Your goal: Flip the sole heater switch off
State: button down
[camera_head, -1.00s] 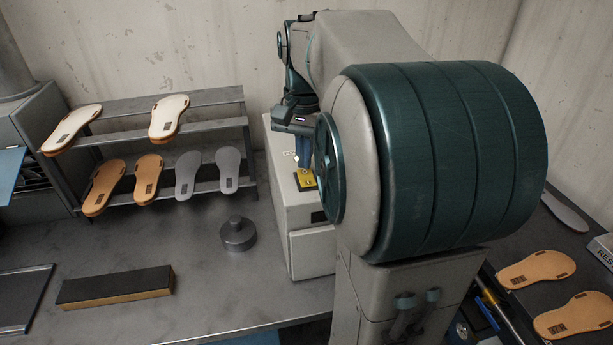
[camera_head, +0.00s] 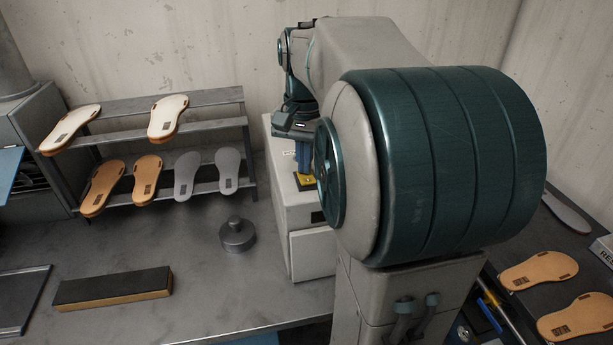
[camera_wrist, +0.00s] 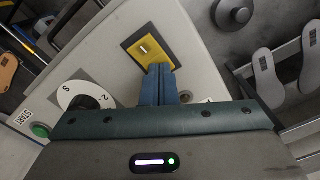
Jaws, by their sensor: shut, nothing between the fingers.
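The sole heater is a pale grey box (camera_head: 307,238) on the bench, partly hidden by my arm in the head view. The plate also shows in the head view (camera_head: 304,183), partly covered. My gripper (camera_wrist: 159,68) is shut and empty, its blue fingertips over the plate's lower edge in the wrist view, beside the rocker. I cannot tell whether the tips touch the plate. The rocker's position is too small to read.
A black dial (camera_wrist: 88,100) and a green START button (camera_wrist: 40,130) share the heater's face. A rack (camera_head: 190,125) of sandal soles stands left. A round grey weight (camera_head: 237,235) and a dark block (camera_head: 113,288) lie on the bench. More soles (camera_head: 538,272) are at right.

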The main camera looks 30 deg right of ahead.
notch_tip(320, 180, up, 7)
jog(key=p, duration=0.6)
dwell(0.7)
jog(key=s+a+f+n+t, duration=0.3)
jog(key=s+a+f+n, duration=0.5)
jog(key=s+a, duration=0.4)
jog(key=shift+s+f+n+t, duration=0.35)
jog(key=shift+n+t, duration=0.05)
jog(key=shift+n, duration=0.2)
